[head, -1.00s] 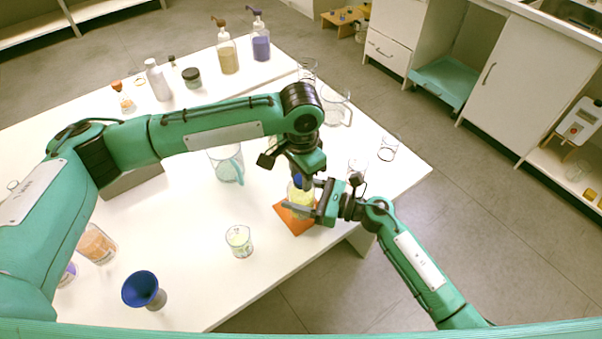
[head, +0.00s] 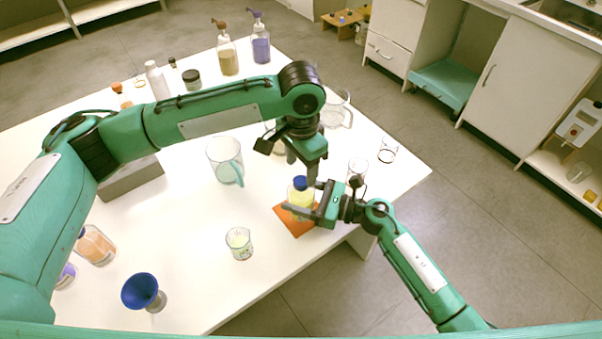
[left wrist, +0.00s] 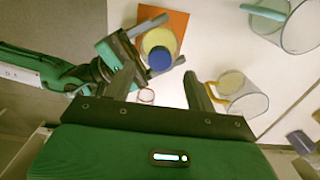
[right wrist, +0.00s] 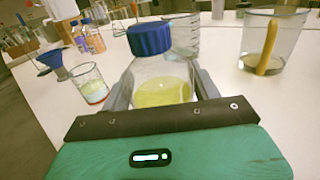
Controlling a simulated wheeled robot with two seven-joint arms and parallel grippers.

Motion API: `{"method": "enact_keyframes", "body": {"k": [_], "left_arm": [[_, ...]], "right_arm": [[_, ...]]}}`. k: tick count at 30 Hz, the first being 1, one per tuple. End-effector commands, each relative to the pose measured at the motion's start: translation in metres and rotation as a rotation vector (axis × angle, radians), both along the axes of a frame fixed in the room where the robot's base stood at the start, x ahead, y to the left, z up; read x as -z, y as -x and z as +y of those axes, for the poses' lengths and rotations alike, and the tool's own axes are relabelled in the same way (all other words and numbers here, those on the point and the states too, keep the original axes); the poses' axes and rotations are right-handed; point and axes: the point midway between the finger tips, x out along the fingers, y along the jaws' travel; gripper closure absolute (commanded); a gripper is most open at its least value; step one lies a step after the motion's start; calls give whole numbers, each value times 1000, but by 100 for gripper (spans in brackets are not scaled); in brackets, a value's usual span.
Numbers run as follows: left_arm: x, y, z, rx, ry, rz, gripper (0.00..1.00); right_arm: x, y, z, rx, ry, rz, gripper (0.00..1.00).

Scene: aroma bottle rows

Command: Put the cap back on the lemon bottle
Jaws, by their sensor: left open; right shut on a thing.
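The lemon bottle (head: 299,199) is clear with yellow liquid and stands on an orange mat (head: 281,213). Its blue cap (head: 300,183) sits on its neck. In the right wrist view the cap (right wrist: 150,38) looks level on the bottle (right wrist: 163,80). My right gripper (head: 302,213) is shut around the bottle's body from the right. My left gripper (head: 302,170) is open and empty above the cap. In the left wrist view the cap (left wrist: 159,59) lies beyond the open fingers of the left gripper (left wrist: 158,88). Whether the cap is fully tightened cannot be seen.
A glass with pale liquid (head: 239,242) and a blue funnel (head: 143,290) stand left of the mat. A clear pitcher (head: 225,160) stands behind. Glass beakers (head: 337,108) stand at the back right. The table's front edge is close to the mat.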

Motion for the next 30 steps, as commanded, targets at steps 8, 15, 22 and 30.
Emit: {"method": "enact_keyframes", "body": {"k": [8,15,22,30], "left_arm": [[-57,0,-1,1,0,-1,44],[-76,0,0,1,0,0,44],[-77,0,0,1,-1,1,44],[-76,0,0,1,-1,1,44]], "right_arm": [[0,0,0,0,0,0,100],[0,0,0,0,0,0,100],[0,0,0,0,0,0,100],[0,0,0,0,0,0,12]]}}
